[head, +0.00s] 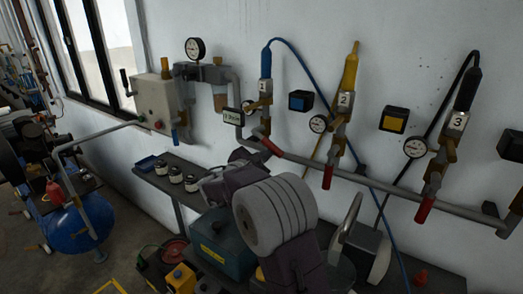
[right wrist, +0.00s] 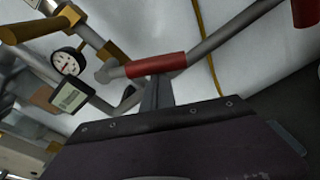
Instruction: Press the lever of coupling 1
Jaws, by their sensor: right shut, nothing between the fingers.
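Coupling 1 (head: 264,88) is a blue-hosed fitting with a tag marked 1, at the middle of the wall in the head view. Its red-sleeved lever (head: 271,147) slants down to the right, near the grey pipe. The red sleeve also shows in the right wrist view (right wrist: 155,66). My right gripper (head: 243,156) is shut and empty, just below and left of the lever in the head view. In the right wrist view its fingers (right wrist: 157,92) reach up to the red sleeve; I cannot tell whether they touch it. My left gripper is not in view.
Coupling 2 (head: 345,100) and coupling 3 (head: 457,122) stand to the right with red levers hanging down. A drain label (head: 232,117) and a gauge (right wrist: 67,62) are left of the lever. A bench with several jars (head: 175,174) lies below.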

